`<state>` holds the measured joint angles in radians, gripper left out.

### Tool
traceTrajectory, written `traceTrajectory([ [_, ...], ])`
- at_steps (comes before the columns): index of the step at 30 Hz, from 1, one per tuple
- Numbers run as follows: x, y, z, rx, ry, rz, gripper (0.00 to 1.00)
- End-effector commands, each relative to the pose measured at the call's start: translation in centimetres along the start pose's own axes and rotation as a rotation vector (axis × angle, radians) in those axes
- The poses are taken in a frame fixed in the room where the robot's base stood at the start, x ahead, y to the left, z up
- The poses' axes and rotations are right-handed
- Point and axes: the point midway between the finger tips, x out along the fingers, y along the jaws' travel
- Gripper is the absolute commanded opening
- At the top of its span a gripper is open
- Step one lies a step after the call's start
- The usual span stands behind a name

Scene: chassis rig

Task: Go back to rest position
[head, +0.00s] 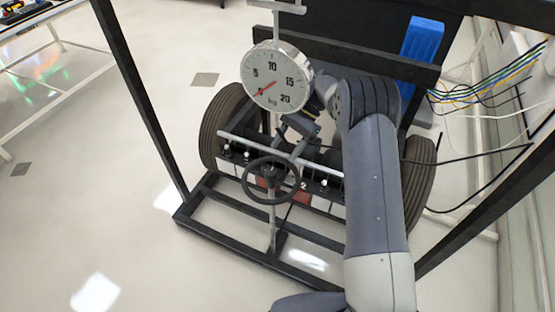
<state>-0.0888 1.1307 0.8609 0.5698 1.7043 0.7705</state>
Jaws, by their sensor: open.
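My grey arm reaches up from the bottom of the head view and bends at the top, towards the chassis rig (330,262). My gripper (297,130) is small and dark, just below the round dial scale (277,77) and above the front bar of the rig. It is open, and I see nothing held in it. Its fingertips are partly lost against the dark parts behind. A black steering wheel (271,181) stands on a column in front of the bar, below and left of my gripper. I cannot tell whether my gripper touches anything.
Tyres stand at the left (221,126) and right (420,180) of the rig. Black frame posts (138,95) enclose it. A blue block (421,50) and loose cables (490,90) are at the upper right. A white table (62,85) is far left. The floor at left is clear.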

Motion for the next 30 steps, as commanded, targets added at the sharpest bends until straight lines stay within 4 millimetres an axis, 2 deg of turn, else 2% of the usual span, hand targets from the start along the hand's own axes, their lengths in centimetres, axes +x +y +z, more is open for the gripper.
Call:
traceTrajectory([
  [3,-1.2,0.0,0.0,0.0,0.0,0.0,0.57],
  [6,-1.7,0.0,0.0,0.0,0.0,0.001,0.57],
  [17,-1.6,0.0,0.0,0.0,-0.001,0.001,0.57],
  [23,0.3,0.0,0.0,0.001,-0.003,0.003,0.57],
  [30,5.0,0.0,0.1,0.0,-0.003,0.003,0.57],
])
